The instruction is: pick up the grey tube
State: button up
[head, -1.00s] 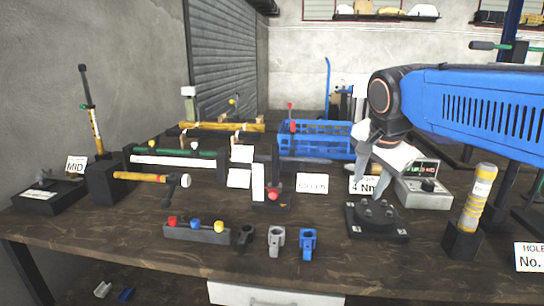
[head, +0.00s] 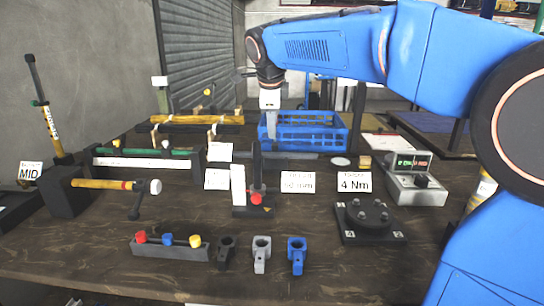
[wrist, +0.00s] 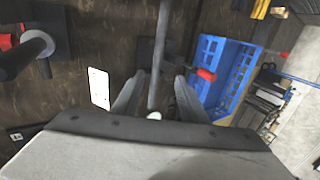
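The grey tube (head: 292,155) lies flat across the back of the bench, just in front of the blue crate. Its left part is hidden behind the black press. In the wrist view the grey tube (wrist: 162,50) runs up from between my fingers, with a pale round end near them. My gripper (head: 271,136) points down above the tube in the head view. In the wrist view my gripper (wrist: 158,97) has its two fingers apart, one on each side of the tube. I cannot tell whether either touches it.
The blue crate (head: 325,140) stands close behind the tube. A black press (head: 256,185) with a red knob stands in front. A white 4 Nm card (head: 354,182), a bolt plate (head: 369,221) and a meter box (head: 416,186) are to the right.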

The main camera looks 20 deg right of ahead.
send_near(274, 154)
notch_tip(274, 154, down, 2)
jog(key=w, duration=0.2)
jog(key=shift+s+x, duration=0.15)
jog(key=shift+x, duration=1.2)
jog(key=shift+s+x, duration=0.1)
jog(key=shift+x, duration=1.25)
jog(key=shift+d+f, duration=0.1)
jog(key=shift+d, duration=0.05)
grip_shut()
